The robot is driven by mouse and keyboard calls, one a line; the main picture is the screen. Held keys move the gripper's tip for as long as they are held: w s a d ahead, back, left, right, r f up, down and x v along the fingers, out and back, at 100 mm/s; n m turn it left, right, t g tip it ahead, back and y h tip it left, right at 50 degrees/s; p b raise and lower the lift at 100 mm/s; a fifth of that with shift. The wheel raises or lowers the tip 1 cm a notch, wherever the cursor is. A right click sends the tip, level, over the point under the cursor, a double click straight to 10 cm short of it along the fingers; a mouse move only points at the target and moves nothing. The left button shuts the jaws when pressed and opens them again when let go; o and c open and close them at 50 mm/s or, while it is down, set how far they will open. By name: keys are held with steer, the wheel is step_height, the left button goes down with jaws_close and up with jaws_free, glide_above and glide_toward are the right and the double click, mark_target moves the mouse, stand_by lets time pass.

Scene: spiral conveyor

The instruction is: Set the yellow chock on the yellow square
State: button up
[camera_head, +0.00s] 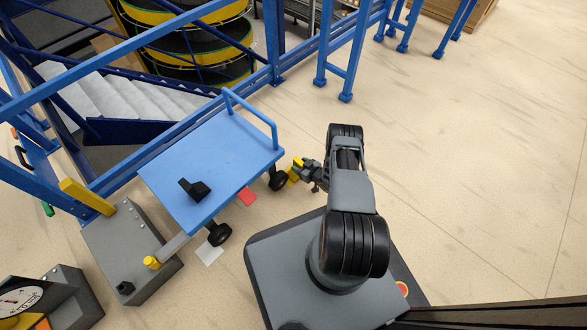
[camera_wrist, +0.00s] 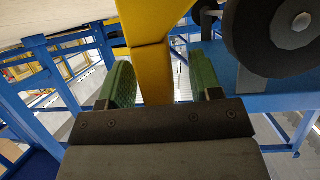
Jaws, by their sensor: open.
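The yellow chock (camera_head: 296,169) is on the floor side of the blue cart, close to its right wheel, partly hidden by my gripper (camera_head: 310,174). In the wrist view the yellow chock (camera_wrist: 151,65) stands between the two green finger pads of my gripper (camera_wrist: 163,83). A gap shows on the right of the chock, and the fingers are open around it. I cannot make out a yellow square in either view.
The blue cart (camera_head: 211,165) carries a black angled piece (camera_head: 195,190). A wheel (camera_wrist: 280,30) is close to my fingers. The floor to the right is clear.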

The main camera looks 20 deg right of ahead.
steer(key=shift+w+f, duration=0.35)
steer(key=shift+w, duration=0.3)
steer(key=shift+a, duration=0.15)
steer(key=shift+c, duration=1.4)
jaws_close()
